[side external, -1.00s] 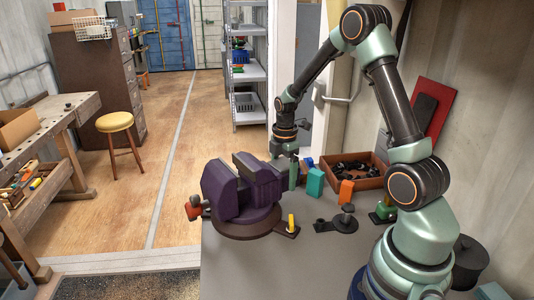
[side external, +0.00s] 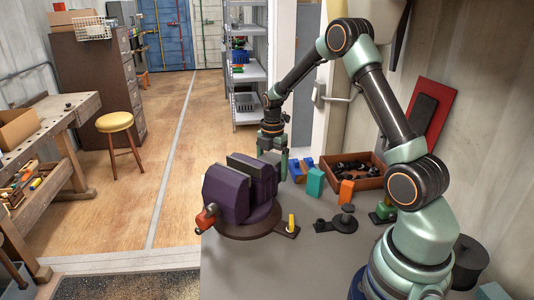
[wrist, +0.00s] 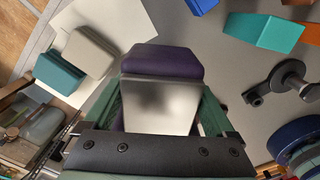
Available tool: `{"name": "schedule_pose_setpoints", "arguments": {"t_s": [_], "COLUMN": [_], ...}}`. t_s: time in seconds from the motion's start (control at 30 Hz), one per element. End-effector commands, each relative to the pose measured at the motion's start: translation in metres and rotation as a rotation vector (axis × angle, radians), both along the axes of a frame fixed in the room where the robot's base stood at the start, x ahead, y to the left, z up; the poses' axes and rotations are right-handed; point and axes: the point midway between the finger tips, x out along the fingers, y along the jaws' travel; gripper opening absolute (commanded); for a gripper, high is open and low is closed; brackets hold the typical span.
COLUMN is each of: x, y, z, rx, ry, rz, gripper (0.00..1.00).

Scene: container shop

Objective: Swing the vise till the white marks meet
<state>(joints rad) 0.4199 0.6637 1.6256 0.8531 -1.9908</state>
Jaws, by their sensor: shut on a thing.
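The purple vise (side external: 228,193) stands on a round dark swivel base (side external: 247,228) near the bench's left edge, its red handle end (side external: 206,217) facing front left. My gripper (side external: 272,152) is at the vise's far end. In the wrist view my gripper (wrist: 160,112) has its green fingers on either side of a purple vise part with a grey metal face (wrist: 158,103), and is shut on it. A yellow peg (side external: 291,222) stands on a lug at the base's right. I cannot make out the white marks in either view.
Blue (side external: 300,169), teal (side external: 315,181) and orange (side external: 346,192) blocks stand right of the vise, before a brown tray (side external: 353,172) of dark parts. A black clamp piece (side external: 342,220) lies nearer. The front bench is clear.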

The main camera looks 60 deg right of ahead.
Motion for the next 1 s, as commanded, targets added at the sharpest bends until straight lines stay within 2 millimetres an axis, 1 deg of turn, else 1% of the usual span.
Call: {"name": "schedule_pose_setpoints", "arguments": {"t_s": [0.13,0.17,0.2,0.43,0.57,0.67,0.9,1.0], "x": [0.001,0.001,0.001,0.001,0.001,0.001,0.002,0.001], "y": [0.0,0.0,0.0,0.0,0.0,0.0,0.0,0.0], "z": [0.002,0.002,0.002,0.001,0.01,0.025,0.075,0.093], "rx": [-0.001,-0.001,-0.001,-0.001,-0.002,-0.003,-0.003,-0.003], "ry": [-0.003,-0.003,-0.003,-0.002,-0.005,-0.006,-0.008,-0.007], "rz": [0.006,0.006,0.005,0.002,0.002,0.001,0.003,0.003], "gripper": [0.0,0.97,1.0,1.0,1.0,1.0,1.0,1.0]}}
